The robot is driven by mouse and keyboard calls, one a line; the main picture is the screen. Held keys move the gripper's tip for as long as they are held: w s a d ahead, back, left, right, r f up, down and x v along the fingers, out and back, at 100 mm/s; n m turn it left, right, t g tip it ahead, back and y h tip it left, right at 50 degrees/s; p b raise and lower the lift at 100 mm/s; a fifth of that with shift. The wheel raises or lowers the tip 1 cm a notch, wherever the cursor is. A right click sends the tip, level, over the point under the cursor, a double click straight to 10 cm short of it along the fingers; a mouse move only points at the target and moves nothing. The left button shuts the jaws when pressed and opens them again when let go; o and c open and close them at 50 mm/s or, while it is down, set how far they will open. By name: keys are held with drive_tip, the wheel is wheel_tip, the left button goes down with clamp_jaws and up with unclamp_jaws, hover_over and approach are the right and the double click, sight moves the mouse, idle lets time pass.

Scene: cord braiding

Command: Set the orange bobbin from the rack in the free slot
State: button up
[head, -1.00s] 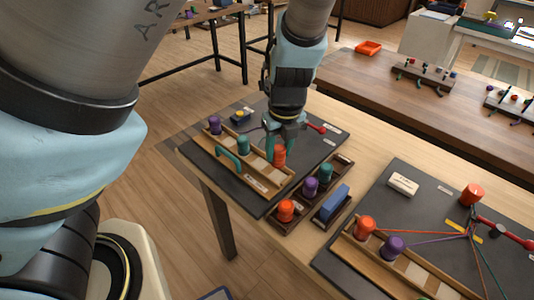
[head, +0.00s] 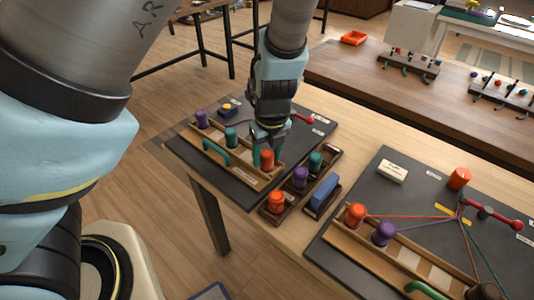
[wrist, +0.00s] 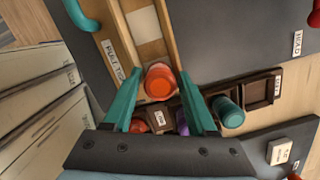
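The orange bobbin (head: 267,160) stands upright at the near right end of the wooden slot holder (head: 233,164) on the left dark board. It also shows in the wrist view (wrist: 160,82), beside a pale square pad. My gripper (wrist: 161,72) has its teal fingers on either side of this bobbin, with narrow gaps visible, so it looks open around it. In the head view my gripper (head: 268,146) hides part of the holder. The rack (head: 291,204) holds another orange bobbin (head: 277,201), a purple bobbin (head: 300,177) and a teal bobbin (head: 315,160).
A purple bobbin (head: 201,118) and a teal bobbin (head: 231,136) stand farther along the holder, near a teal handle (head: 216,152). A blue block (head: 324,191) lies beside the rack. A second braiding board (head: 390,205) with bobbins and cords lies at right.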

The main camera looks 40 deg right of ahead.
drive_tip(key=shift+o, duration=0.9)
